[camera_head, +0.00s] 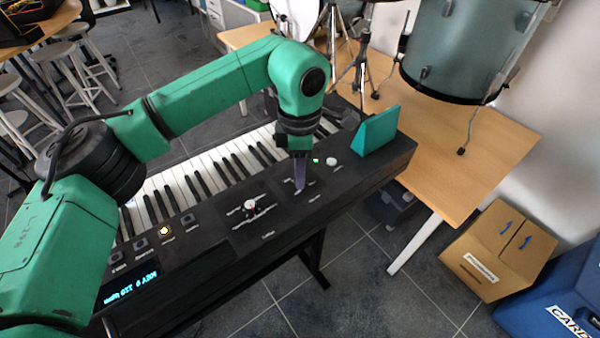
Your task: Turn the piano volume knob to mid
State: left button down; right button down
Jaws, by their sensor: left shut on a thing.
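The black piano (205,258) stands across the middle of the view, its control panel facing me. My left gripper (299,184) points down onto the right part of this panel. Its narrow fingers are shut on a small control there, which looks to be the volume knob. The fingers hide the knob, so its setting cannot be read. A round white knob (331,161) and a small green light (316,160) show just right of the fingers. My right gripper is not in view.
A white-topped joystick (250,205) and several small buttons sit left of the gripper, with a lit display (130,285). A teal wedge (376,130) stands at the piano's right end. A wooden table (470,160) with drums is behind, a cardboard box (497,250) at right.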

pick_arm(q)
jog(key=m+b, duration=0.1)
jog(key=m, duration=0.5)
jog(key=shift+w+r, duration=0.1)
jog(key=shift+m, duration=0.3)
dwell(0.3)
jog(key=c, duration=0.7)
grip_release()
jog(key=shift+o, duration=0.2)
notch_tip(320, 180, up, 14)
jog(key=shift+r, duration=0.25)
